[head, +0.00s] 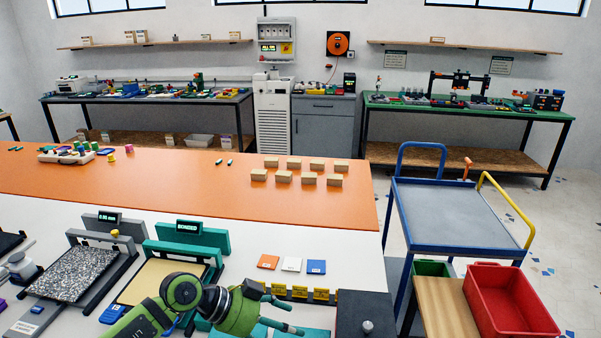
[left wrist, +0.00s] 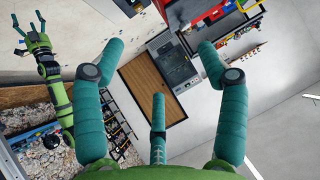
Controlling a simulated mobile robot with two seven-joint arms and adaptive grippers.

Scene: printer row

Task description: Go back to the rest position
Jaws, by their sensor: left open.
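My left gripper (head: 296,320) is low in the middle of the head view. Its green arm comes in from the lower left and the teal fingers point right. In the left wrist view the same gripper (left wrist: 160,50) has its teal fingers wide apart with nothing between them. In the head view it is over the front part of the white worktop (head: 345,240). My other arm, the right, shows at the left edge of the left wrist view. Its gripper (left wrist: 29,25) has its fingers spread and looks empty. It is not seen in the head view.
A printer with a speckled bed (head: 75,272) and one with a tan bed (head: 160,278) stand left of the gripper. Orange, white and blue cards (head: 292,264) lie beyond it. A dark block (head: 368,312) is at its right. A blue cart (head: 455,210) and red bin (head: 497,268) stand further right.

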